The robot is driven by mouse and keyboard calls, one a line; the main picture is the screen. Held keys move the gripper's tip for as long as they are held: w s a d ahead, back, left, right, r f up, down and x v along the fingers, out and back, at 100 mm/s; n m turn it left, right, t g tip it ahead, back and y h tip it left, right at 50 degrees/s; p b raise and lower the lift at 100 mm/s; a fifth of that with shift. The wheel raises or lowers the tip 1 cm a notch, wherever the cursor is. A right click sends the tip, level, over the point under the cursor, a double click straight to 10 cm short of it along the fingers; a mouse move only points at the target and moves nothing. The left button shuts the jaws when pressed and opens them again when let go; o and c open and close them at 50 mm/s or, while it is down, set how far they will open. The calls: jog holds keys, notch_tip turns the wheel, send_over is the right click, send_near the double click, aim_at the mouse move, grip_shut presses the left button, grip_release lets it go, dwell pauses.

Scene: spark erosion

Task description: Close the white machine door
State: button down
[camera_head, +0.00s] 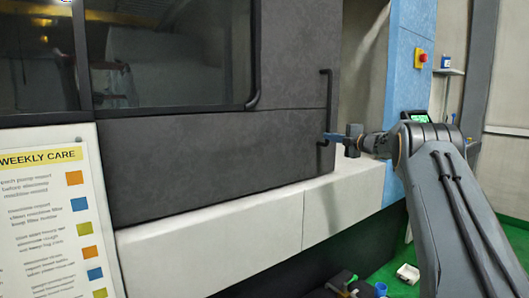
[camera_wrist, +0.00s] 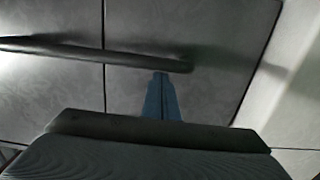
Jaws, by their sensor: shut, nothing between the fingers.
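The machine door (camera_head: 210,150) looks dark grey, not white, with a large window (camera_head: 180,55). A pale recess (camera_head: 362,60) shows between its right edge and the blue pillar. The door has a black vertical bar handle (camera_head: 328,90) near that edge. My gripper (camera_head: 332,137) is shut, its blue fingers at the lower part of the handle. In the wrist view the handle (camera_wrist: 100,50) runs across, and the tips of my gripper (camera_wrist: 161,76) meet or overlap its end; I cannot tell whether they touch. The door surface (camera_wrist: 215,30) lies behind.
A white ledge (camera_head: 250,215) runs below the door. The blue pillar (camera_head: 400,75) carries a red stop button (camera_head: 421,58). A "Weekly care" board (camera_head: 55,220) stands at left. Small items, including a white one (camera_head: 408,273), lie low on the right near the green floor (camera_head: 385,275).

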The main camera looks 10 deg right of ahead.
jog(key=d, duration=0.1)
jog(key=w+d, duration=0.1)
jog(key=shift+w+d, duration=0.1)
jog(key=shift+d, duration=0.2)
dwell(0.4)
